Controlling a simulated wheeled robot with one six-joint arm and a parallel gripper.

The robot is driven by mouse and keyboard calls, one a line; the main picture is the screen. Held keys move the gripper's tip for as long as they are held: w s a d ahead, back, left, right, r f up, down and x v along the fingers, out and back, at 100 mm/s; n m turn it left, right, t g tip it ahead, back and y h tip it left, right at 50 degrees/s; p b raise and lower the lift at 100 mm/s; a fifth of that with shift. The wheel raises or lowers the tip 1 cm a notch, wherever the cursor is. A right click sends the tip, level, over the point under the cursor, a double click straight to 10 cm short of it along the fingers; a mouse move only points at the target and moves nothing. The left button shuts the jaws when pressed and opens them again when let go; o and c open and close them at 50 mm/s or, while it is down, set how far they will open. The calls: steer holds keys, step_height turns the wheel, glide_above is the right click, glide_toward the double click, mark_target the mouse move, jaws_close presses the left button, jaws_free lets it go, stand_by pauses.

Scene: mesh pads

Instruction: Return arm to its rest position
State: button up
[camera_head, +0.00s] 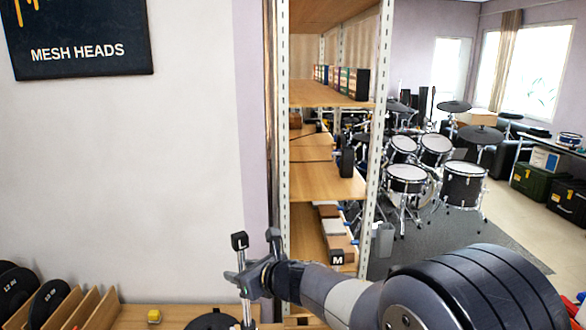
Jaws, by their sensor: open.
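My gripper (254,262) is in the lower middle of the head view, at the end of my arm, which reaches in from the lower right. Its jaws are open. A thin upright post with a black tag marked L (239,241) stands right at the jaws. I cannot tell whether the jaws touch the post or only overlap it in the picture. Nothing is clearly held. A black round pad (210,321) lies just below, partly cut off by the picture's lower edge.
Black discs stand in a slotted wooden rack (68,310) at left. A tall shelf unit (330,182) rises close behind my gripper. A drum kit (420,180) stands farther back.

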mark_target(244, 257)
steer(key=shift+r+p, duration=1.9)
steer(key=shift+r, duration=0.05)
steer(key=shift+f, duration=0.1)
